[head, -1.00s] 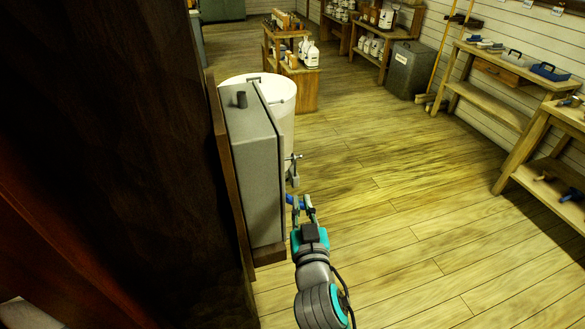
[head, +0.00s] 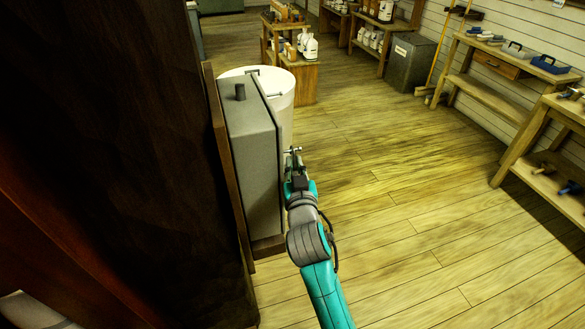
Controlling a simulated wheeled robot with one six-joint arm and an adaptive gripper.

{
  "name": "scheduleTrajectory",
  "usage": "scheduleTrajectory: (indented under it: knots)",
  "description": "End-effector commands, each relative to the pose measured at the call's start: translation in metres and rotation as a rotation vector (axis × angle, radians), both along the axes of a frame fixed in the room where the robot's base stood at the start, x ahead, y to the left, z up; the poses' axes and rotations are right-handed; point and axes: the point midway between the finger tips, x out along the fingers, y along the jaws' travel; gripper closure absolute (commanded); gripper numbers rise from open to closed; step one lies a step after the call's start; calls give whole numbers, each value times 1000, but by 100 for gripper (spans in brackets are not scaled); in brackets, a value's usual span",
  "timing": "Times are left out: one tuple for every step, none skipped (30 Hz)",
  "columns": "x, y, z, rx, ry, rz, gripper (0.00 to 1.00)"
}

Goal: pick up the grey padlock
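A grey metal box (head: 252,165) is fixed to a wooden board on the left. A small metal latch (head: 292,151) sticks out from its right edge. The grey padlock cannot be told apart clearly; the spot just below the latch is covered by my gripper. My gripper (head: 291,164) is right at the latch, at the front right edge of the box. Its fingers are small and partly hidden by its own body, so I cannot tell whether they are open or around the padlock.
A white drum (head: 284,88) stands just behind the box. A dark wooden post (head: 110,120) fills the left. Workbenches (head: 490,97) line the right wall, and a shelf table (head: 298,75) with jugs stands at the back. The plank floor (head: 400,200) between is clear.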

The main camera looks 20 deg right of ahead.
Motion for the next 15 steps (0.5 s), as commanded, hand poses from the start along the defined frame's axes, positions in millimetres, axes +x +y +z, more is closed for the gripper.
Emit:
scheduleTrajectory:
  knots:
    - [1, 0, 0, 0, 0, 0, 88]
    - [2, 0, 0, 0, 0, 0, 88]
    - [2, 0, 0, 0, 0, 0, 88]
    - [2, 0, 0, 0, 0, 0, 88]
    - [2, 0, 0, 0, 0, 0, 88]
    - [1, 0, 0, 0, 0, 0, 88]
    - [1, 0, 0, 0, 0, 0, 88]
    - [1, 0, 0, 0, 0, 0, 95]
    - [1, 0, 0, 0, 0, 0, 100]
    - [1, 0, 0, 0, 0, 0, 100]
    - [1, 0, 0, 0, 0, 0, 100]
    - [1, 0, 0, 0, 0, 0, 100]
    - [1, 0, 0, 0, 0, 0, 100]
    - [1, 0, 0, 1, -1, 0, 100]
    - [1, 0, 0, 1, -1, 0, 100]
